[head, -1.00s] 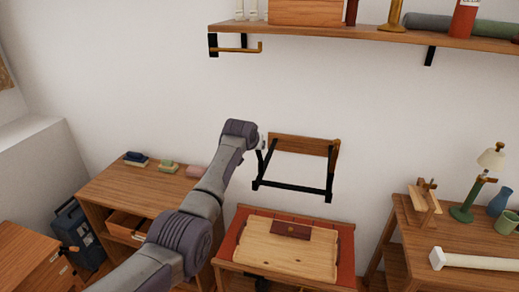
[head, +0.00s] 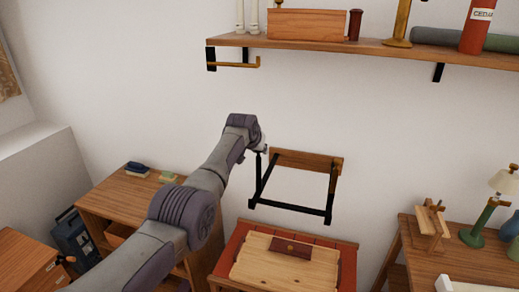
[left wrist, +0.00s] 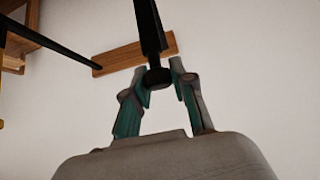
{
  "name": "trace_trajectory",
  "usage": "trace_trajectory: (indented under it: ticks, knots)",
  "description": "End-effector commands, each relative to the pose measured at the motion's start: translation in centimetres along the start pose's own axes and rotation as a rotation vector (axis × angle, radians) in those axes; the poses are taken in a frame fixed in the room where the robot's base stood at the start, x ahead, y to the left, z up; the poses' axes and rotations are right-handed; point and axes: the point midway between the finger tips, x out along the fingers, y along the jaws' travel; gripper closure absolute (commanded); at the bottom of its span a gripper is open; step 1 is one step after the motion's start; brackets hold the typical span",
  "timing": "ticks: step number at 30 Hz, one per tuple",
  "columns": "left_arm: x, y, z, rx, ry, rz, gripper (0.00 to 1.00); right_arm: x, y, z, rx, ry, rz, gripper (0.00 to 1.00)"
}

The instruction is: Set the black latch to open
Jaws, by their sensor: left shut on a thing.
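A wall-mounted piece has a wooden rail (head: 306,161) with a black frame (head: 290,208) hanging out below it. A slim black bar rises at the frame's left side, and I take it to be the black latch (head: 258,167). My left gripper (head: 262,150) is at the top of that bar. In the left wrist view the fingers (left wrist: 160,80) are shut on the rounded end of the black latch (left wrist: 150,30). The wooden rail (left wrist: 135,53) shows behind it. My right gripper is in neither view.
A wooden shelf (head: 330,48) with several objects runs above. Below the frame stands a red table with a pale board (head: 275,262). Wooden cabinets (head: 120,205) stand at the left and a worktable (head: 420,262) at the right. The wall around the frame is bare.

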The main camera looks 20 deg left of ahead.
Motion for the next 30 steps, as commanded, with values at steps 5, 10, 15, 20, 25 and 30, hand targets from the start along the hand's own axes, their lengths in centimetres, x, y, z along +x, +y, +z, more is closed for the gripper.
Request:
trace_trajectory:
  ticks: [5, 10, 15, 20, 25, 30]
  knots:
    - [-0.02, 0.00, -0.16, 0.000, 0.006, 0.000, 1.00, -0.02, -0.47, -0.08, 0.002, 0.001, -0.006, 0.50]
    - [0.00, 0.00, -0.12, 0.000, 0.006, 0.000, 1.00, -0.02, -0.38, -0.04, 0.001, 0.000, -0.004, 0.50]
    - [0.02, 0.00, -0.09, 0.000, 0.005, 0.000, 1.00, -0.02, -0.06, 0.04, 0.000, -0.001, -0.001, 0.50]
    - [0.03, 0.00, -0.03, 0.000, 0.003, 0.000, 0.52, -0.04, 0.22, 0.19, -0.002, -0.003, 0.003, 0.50]
    - [0.05, 0.00, 0.03, 0.000, 0.001, 0.000, 0.50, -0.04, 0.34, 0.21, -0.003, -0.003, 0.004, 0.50]
    - [0.00, -0.01, 0.04, 0.000, 0.001, -0.001, 0.50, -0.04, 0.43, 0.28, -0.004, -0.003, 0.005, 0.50]
